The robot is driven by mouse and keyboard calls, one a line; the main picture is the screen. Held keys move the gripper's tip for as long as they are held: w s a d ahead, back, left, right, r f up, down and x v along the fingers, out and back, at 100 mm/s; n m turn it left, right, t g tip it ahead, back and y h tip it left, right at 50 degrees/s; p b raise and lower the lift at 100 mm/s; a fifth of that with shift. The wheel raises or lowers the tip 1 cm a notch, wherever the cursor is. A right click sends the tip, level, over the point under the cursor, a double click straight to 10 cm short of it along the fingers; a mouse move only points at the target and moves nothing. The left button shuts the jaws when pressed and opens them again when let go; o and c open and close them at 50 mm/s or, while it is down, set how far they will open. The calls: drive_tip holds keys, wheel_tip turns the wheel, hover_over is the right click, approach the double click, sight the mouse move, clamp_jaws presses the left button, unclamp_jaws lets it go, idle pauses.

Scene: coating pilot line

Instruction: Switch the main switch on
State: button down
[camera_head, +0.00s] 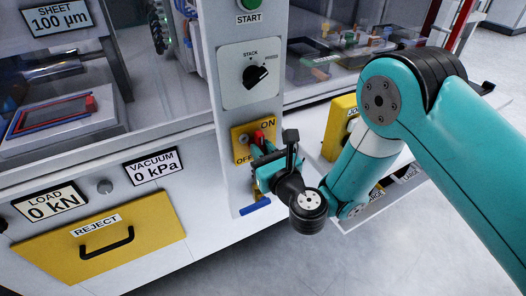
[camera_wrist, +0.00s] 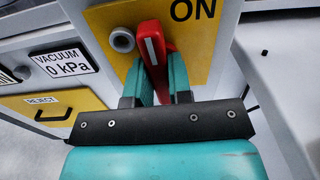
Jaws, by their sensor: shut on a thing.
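The main switch is a red handle (camera_head: 257,136) on a yellow plate (camera_head: 239,134) marked ON and OFF, on the front post of the machine. My gripper (camera_head: 263,158) reaches the plate from below and covers part of the handle in the head view. In the wrist view the red handle (camera_wrist: 152,42) stands between the two teal fingers of my gripper (camera_wrist: 157,80), which are shut on it. Its white mark runs nearly upright, leaning slightly left. ON is at its upper right on the plate (camera_wrist: 100,20). OFF is out of the wrist view.
Above the switch are a black STACK selector knob (camera_head: 255,76) and a green START button (camera_head: 249,4). A round grey boss (camera_wrist: 122,40) sits just left of the handle. A blue lever (camera_head: 255,207) is below my gripper. A yellow REJECT drawer (camera_head: 55,247) is at lower left.

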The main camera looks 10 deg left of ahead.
drive_tip(key=c, duration=1)
unclamp_jaws()
drive_tip(key=shift+a, duration=0.1)
drive_tip(key=shift+o, duration=0.2)
drive_tip(key=b+v, duration=0.6)
drive_tip(key=b, duration=0.6)
